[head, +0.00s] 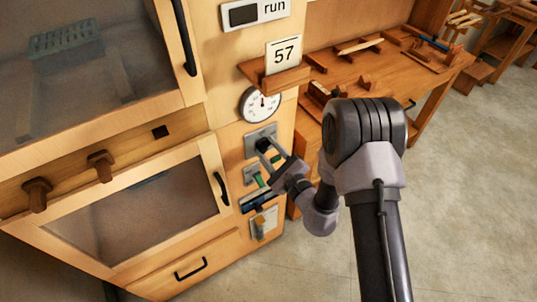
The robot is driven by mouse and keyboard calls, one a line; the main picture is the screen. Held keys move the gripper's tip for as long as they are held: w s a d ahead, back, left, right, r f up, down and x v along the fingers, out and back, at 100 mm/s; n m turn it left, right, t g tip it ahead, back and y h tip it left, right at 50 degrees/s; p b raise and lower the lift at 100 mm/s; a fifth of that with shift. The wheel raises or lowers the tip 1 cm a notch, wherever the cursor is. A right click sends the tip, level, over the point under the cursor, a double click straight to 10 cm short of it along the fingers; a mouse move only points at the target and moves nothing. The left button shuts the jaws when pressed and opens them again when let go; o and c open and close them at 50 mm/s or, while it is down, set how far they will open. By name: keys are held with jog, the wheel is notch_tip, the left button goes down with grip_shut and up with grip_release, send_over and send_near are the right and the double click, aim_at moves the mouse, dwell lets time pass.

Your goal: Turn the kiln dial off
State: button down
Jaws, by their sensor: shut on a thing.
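The kiln dial (262,143) is a dark knob on a grey plate on the narrow front panel, below a round white gauge (261,104). My gripper (267,149) is at the dial, coming from the lower right, with its fingers shut on the knob. The fingers hide part of the knob, so its pointing direction cannot be told. A sign above reads "run" (254,12). The wooden kiln cabinet (120,130) fills the left side.
A card reading 57 (283,55) stands on a small ledge (274,78) above the gauge. Small green and blue fittings (257,201) sit just below my gripper. A wooden workbench (390,66) with tools stands behind. The floor at right is clear.

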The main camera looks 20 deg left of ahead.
jog(key=n+b, duration=0.3)
jog(key=n, duration=0.1)
jog(key=n+b, duration=0.2)
jog(key=shift+f+b, duration=0.25)
jog(key=shift+b, duration=0.1)
jog(key=shift+r+n+b, duration=0.15)
jog(key=shift+n+b, duration=1.4)
jog(key=shift+n, duration=0.45)
jog(key=shift+r, duration=0.1)
jog(key=c, duration=0.8)
grip_release()
jog(key=shift+c, duration=0.2)
jog(key=p+v, duration=0.8)
jog(key=v, duration=0.9)
jog(key=shift+s, duration=0.25)
